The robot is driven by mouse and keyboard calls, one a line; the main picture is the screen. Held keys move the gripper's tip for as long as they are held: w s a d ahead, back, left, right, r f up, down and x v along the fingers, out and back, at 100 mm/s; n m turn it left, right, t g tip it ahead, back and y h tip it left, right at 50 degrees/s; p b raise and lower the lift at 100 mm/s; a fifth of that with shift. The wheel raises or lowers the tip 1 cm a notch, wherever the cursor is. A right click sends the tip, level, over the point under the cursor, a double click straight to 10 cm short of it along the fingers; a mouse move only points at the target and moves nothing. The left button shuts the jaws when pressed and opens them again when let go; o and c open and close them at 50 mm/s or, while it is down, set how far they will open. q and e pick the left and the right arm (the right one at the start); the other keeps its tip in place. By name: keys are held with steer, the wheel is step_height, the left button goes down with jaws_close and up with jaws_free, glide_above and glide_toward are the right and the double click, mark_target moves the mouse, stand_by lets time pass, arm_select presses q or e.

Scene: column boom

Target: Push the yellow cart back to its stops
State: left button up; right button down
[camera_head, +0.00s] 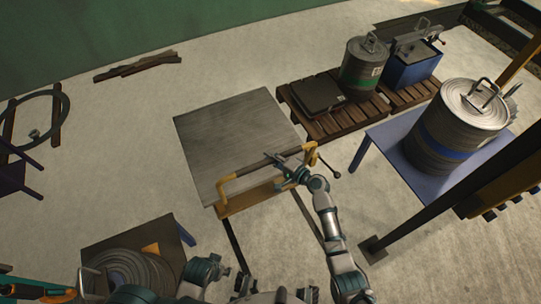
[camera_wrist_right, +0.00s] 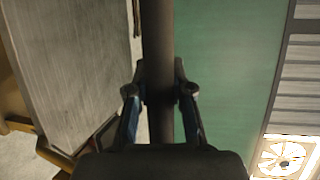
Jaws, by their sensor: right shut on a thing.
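The yellow cart (camera_head: 235,126) has a flat grey metal top and a yellow push handle (camera_head: 243,170) along its near edge. My right gripper (camera_head: 287,172) is at the right part of that handle. In the right wrist view, my right gripper (camera_wrist_right: 160,90) is shut on a dark round bar (camera_wrist_right: 158,30), which runs up between the fingers. The cart's grey top (camera_wrist_right: 75,60) lies left of the bar there. Parts of my left arm show at the bottom of the head view, but its jaws cannot be made out. The stops cannot be picked out.
A pallet (camera_head: 335,128) with a drum (camera_head: 364,65) and a blue box (camera_head: 408,72) stands behind right. A blue table (camera_head: 385,138) with a large drum (camera_head: 445,135) is at right. A coil (camera_head: 130,270) is at lower left.

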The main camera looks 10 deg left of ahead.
steer(key=shift+a+r, duration=0.1)
steer(key=shift+a, duration=0.05)
steer(key=c, duration=1.1)
jaws_free()
steer(key=shift+o, duration=0.4)
steer(key=v, duration=1.2)
steer(key=shift+a+r, duration=0.1)
steer(key=shift+a, duration=0.05)
